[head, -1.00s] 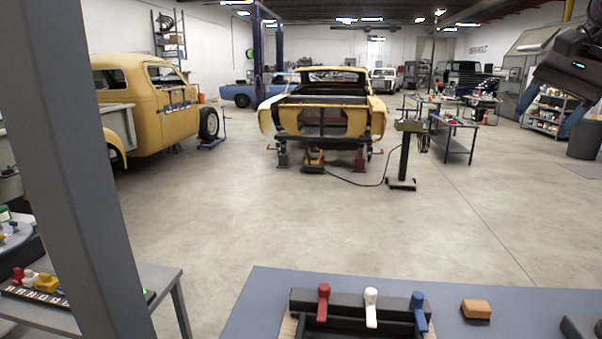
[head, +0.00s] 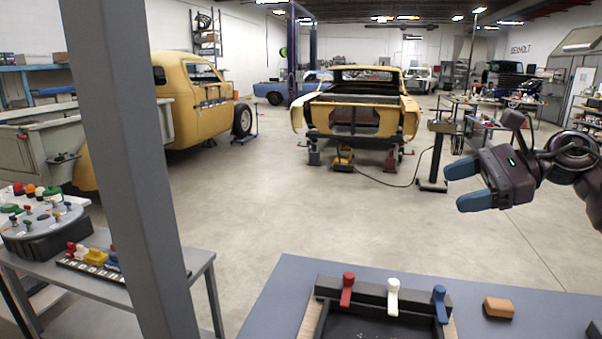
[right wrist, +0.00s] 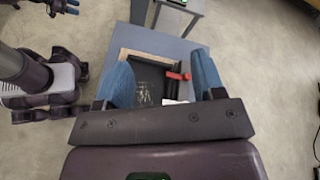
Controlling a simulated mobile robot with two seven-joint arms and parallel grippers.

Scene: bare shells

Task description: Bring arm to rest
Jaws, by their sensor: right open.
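My right gripper (head: 466,186) is raised in the air at the right of the head view, above and beyond the grey-blue table. Its two blue fingers are apart with nothing between them. The right wrist view shows the same open fingers (right wrist: 160,85), with the table and a dark tray far below. My left gripper is out of the head view. A blue-fingered hand (right wrist: 65,5) at the top left corner of the right wrist view seems to be my left one, too cut off to tell its state.
A grey-blue table (head: 275,300) holds a dark tray (head: 385,322) with red (head: 347,288), white (head: 392,295) and blue (head: 440,303) levers, and an orange-brown block (head: 498,307). A grey post (head: 130,150) stands at left. Open concrete floor lies beyond, with a yellow car shell (head: 355,115).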

